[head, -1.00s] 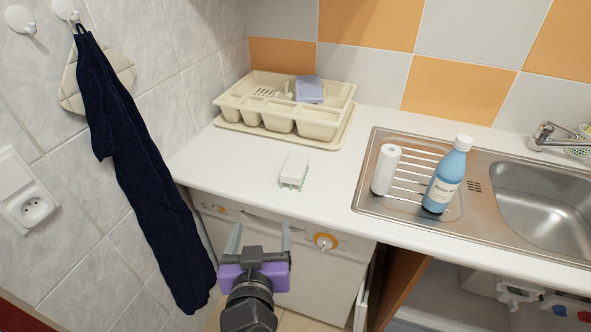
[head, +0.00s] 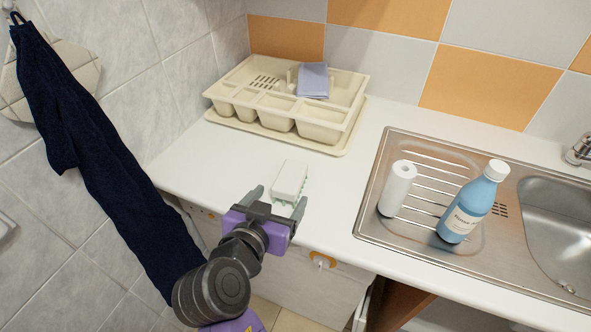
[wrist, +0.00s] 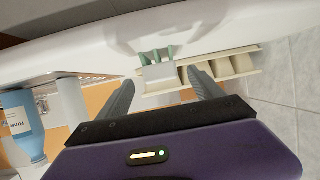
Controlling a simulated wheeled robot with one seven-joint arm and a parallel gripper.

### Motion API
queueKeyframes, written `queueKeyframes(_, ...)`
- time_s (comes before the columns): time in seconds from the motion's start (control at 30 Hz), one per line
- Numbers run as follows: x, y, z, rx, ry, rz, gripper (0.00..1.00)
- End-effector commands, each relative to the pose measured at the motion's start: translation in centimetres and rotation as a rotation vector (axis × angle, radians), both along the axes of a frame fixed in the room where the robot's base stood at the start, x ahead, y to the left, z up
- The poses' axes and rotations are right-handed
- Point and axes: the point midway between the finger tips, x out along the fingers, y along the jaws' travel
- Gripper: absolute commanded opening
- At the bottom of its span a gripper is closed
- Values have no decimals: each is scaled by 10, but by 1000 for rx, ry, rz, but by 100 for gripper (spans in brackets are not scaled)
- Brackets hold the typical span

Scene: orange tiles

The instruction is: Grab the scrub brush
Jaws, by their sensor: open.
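The scrub brush (head: 290,178) is a white block with pale green bristles on its underside. It lies on the white counter near the front edge, and it also shows in the wrist view (wrist: 158,75), ahead between the fingers. My gripper (head: 279,198) is open and empty at the near end of the brush. One finger is to the left of the brush and the other is at its near right. In the wrist view my gripper (wrist: 160,79) frames the brush with a gap on each side. I cannot tell whether the fingertips reach past its near end.
A beige dish rack (head: 325,130) with a grey-blue cloth (head: 313,80) stands behind the brush. A steel sink (head: 372,225) at right holds a white roll (head: 397,188) and a blue bottle (head: 470,205). A dark towel (head: 85,150) hangs at left. Counter around the brush is clear.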

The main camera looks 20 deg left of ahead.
Motion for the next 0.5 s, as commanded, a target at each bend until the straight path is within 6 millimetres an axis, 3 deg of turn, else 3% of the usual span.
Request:
queueKeyframes(0.17, 9, 1, -3, 0, 1, -3, 76)
queueKeyframes(0.5, 46, 4, -13, 1, 2, -4, 76)
